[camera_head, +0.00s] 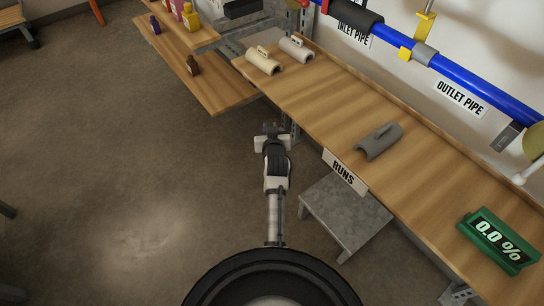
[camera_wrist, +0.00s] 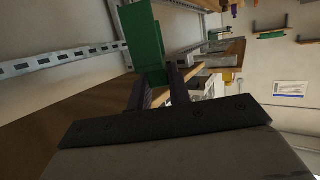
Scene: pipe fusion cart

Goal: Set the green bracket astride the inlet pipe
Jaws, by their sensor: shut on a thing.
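My gripper (camera_head: 270,128) is over the floor left of the long wooden shelf in the head view. In the wrist view its two dark fingers (camera_wrist: 160,88) are shut on the green bracket (camera_wrist: 145,42), which juts beyond the fingertips. I cannot make out the bracket in the head view. The inlet pipe (camera_head: 394,37) is the blue pipe along the wall at the top right, above its label, with a dark sleeve around part of it. The bracket is well apart from the pipe.
The wooden shelf (camera_head: 325,98) carries a cream saddle piece (camera_head: 263,62), a pale one (camera_head: 296,49), a grey one (camera_head: 379,141) and a green display (camera_head: 499,241) reading 0.0 %. A metal step (camera_head: 345,215) stands below. Yellow clamps (camera_head: 407,53) sit on the pipe. Open floor lies left.

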